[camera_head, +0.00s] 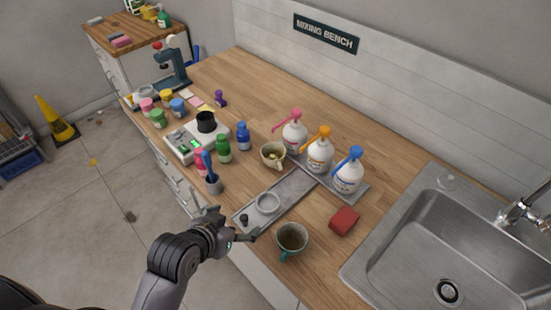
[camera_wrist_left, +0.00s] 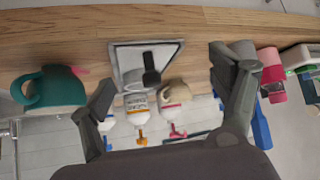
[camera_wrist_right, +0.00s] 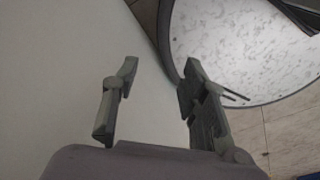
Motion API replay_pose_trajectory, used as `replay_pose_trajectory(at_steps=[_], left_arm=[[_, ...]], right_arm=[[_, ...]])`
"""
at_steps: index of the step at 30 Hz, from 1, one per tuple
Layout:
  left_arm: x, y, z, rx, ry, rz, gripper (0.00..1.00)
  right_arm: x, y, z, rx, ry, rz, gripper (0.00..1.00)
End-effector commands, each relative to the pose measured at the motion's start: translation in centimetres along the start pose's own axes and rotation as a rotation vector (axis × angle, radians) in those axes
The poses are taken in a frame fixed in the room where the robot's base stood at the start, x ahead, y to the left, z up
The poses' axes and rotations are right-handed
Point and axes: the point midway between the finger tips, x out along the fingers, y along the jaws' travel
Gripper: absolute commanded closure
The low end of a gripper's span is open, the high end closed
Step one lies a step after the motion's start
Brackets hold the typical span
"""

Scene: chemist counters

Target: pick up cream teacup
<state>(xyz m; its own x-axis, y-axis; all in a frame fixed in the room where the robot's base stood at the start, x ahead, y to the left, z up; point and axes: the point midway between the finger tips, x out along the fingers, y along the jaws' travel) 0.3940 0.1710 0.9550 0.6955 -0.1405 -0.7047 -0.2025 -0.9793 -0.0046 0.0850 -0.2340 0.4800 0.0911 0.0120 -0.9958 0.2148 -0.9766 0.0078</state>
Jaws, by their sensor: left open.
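The cream teacup (camera_head: 268,149) stands upright on the wooden bench, left of the pump bottles and behind the grey tray, with something yellowish inside. In the left wrist view, upside down, a cream rounded shape (camera_wrist_left: 174,94) that looks like this cup shows beyond the tray, between my fingers. My left gripper (camera_head: 235,226) is open and empty at the bench's front edge, in front of the tray and well short of the cup. In the left wrist view both fingers are apart (camera_wrist_left: 165,78). My right gripper (camera_wrist_right: 158,80) is open and empty, away from the bench.
The grey tray (camera_head: 293,187) with a round dish lies between my left gripper and the cup. A teal mug (camera_head: 292,238) stands right of it. Bottles (camera_head: 319,156), a green jar (camera_head: 223,149) and a blue-handled tool in a holder (camera_head: 213,185) flank the cup. A sink (camera_head: 420,255) is right.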

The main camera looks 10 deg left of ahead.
Motion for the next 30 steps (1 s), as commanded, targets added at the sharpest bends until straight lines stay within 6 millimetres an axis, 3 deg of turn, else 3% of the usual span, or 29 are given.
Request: replay_pose_trajectory(at_steps=[6,10,17,30], left_arm=[[1.0,-0.2,-6.7,-0.002,0.243,0.000,0.17],[0.9,-0.5,-9.5,-0.004,0.349,-0.006,0.17],[2.3,-0.6,-11.4,-0.007,0.392,-0.008,0.17],[9.7,-0.7,-14.4,-0.006,0.390,-0.008,0.17]], right_arm=[[0.0,0.1,0.1,0.000,-0.002,0.002,0.60],[0.0,0.1,0.1,0.000,-0.002,0.001,0.60],[-0.5,0.2,0.1,0.003,-0.002,0.002,0.60],[-2.0,0.3,-0.3,0.003,0.001,0.004,0.60]])
